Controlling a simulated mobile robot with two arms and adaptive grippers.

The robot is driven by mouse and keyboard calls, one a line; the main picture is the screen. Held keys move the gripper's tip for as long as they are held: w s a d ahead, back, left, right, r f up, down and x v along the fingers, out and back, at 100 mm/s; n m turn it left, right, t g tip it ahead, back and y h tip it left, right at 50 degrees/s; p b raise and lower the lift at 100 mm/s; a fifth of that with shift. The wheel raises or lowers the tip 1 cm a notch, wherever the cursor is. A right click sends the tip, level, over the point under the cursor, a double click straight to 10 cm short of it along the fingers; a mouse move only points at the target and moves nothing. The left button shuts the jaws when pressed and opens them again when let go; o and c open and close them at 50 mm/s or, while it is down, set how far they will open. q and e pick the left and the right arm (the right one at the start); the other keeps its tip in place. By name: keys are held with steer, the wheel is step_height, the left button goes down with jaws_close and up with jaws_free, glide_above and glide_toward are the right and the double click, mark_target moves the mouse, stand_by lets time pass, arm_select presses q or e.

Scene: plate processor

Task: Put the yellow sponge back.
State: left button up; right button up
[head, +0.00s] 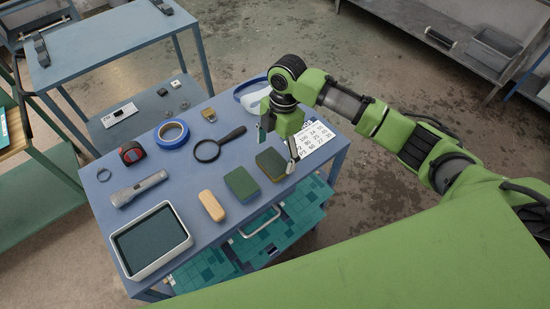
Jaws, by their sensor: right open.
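Two scouring sponges lie flat on the blue table (190,240). I cannot tell for sure which of these is the yellow sponge. My right gripper (278,148) is open, pointing down, with nothing seen between its fingers. It is above the table's right part, close behind the darker sponge; contact cannot be told. My left gripper is out of view.
A magnifying glass (208,151), blue tape (171,134), tape measure (131,153), flashlight (139,190), framed tray (151,241), padlock (209,115) and printed number sheet (315,143) lie on the table. A lower shelf (270,240) holds teal items. Concrete floor (420,90) lies behind.

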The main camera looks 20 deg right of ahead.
mark_target(279, 158)
step_height(279, 158, up, 9)
steer(key=d+b, duration=0.1)
steer(key=shift+w+f, duration=0.2)
stand_by(0.5)
